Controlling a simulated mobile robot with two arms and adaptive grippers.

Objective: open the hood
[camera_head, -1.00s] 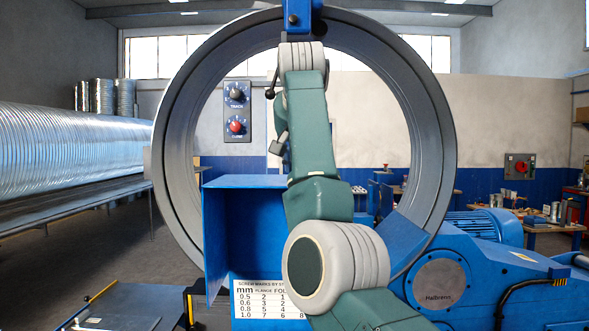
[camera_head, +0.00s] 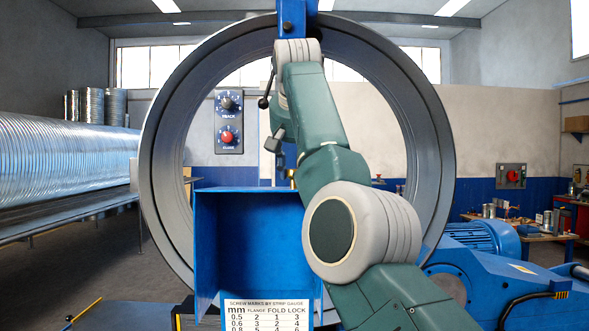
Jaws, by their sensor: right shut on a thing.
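A blue box-shaped housing (camera_head: 212,245) stands low in the middle, in front of the big grey ring; I take it for the hood but cannot be sure. Its left side and top edge show, and a white gauge chart (camera_head: 268,312) is on its lower front. My right arm rises from the lower right and bends at a wrist near the ring's top. My right gripper (camera_head: 281,150) is mostly hidden behind my forearm, above the housing's top edge. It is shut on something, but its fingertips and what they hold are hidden. My left gripper is not in view.
The large grey ring (camera_head: 160,165) frames the middle. A panel with two knobs (camera_head: 228,121) shows through it. A shiny spiral duct (camera_head: 65,165) lies on a rack at left. A blue motor (camera_head: 478,238) stands at right. Open floor shows at left.

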